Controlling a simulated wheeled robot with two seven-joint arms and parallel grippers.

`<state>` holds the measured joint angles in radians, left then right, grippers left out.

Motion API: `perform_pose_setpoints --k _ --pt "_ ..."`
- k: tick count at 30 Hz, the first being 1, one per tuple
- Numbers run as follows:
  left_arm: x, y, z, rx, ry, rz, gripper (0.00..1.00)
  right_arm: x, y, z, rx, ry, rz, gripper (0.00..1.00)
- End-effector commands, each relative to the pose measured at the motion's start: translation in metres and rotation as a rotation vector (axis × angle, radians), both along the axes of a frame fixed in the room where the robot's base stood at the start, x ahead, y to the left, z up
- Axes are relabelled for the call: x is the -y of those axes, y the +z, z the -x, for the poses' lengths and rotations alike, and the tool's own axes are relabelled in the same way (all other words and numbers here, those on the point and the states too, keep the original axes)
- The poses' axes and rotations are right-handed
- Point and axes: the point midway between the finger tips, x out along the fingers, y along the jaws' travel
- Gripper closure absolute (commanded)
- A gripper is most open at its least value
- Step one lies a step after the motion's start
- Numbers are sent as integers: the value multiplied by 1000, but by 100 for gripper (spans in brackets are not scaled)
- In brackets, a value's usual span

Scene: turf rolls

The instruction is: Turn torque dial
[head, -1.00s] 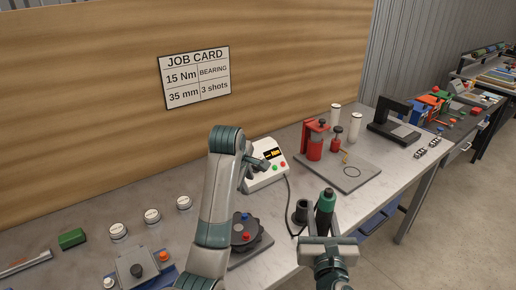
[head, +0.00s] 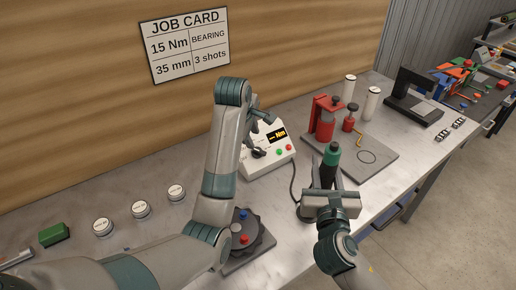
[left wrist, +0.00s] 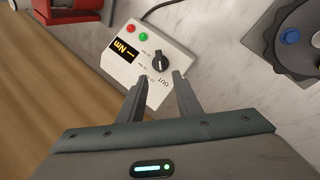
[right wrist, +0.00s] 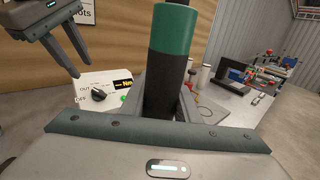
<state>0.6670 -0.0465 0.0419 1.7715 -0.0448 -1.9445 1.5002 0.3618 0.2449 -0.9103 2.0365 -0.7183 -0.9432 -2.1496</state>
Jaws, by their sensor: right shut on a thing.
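The white controller box (head: 270,153) stands on the bench, with a yellow display reading Nm and a red and a green button. Its black dial (head: 258,153) also shows in the left wrist view (left wrist: 158,88) and the right wrist view (right wrist: 99,95). My right gripper (head: 331,190) is shut on a green and black cylindrical tool (head: 331,155), held upright right of the box. The tool's lower end is hidden.
A round black holder (head: 241,232) with blue and red knobs lies in front of the box. A red press (head: 325,118) stands on a grey plate behind the tool. A cable runs from the box. White round containers (head: 140,209) stand at left. The job card (head: 184,45) reads 15 Nm.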

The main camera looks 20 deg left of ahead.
Motion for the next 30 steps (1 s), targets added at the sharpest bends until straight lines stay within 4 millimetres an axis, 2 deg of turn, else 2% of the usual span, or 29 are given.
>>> perform_pose_setpoints --k 5,11,30 --pt "0 -2 -1 -1 0 0 69 0 3 0 2 0 0 98" --pt "0 -14 -7 -4 0 -1 69 0 10 0 3 0 -1 98" --pt "1 -93 -50 -4 -1 -1 69 0 46 0 2 0 0 98"
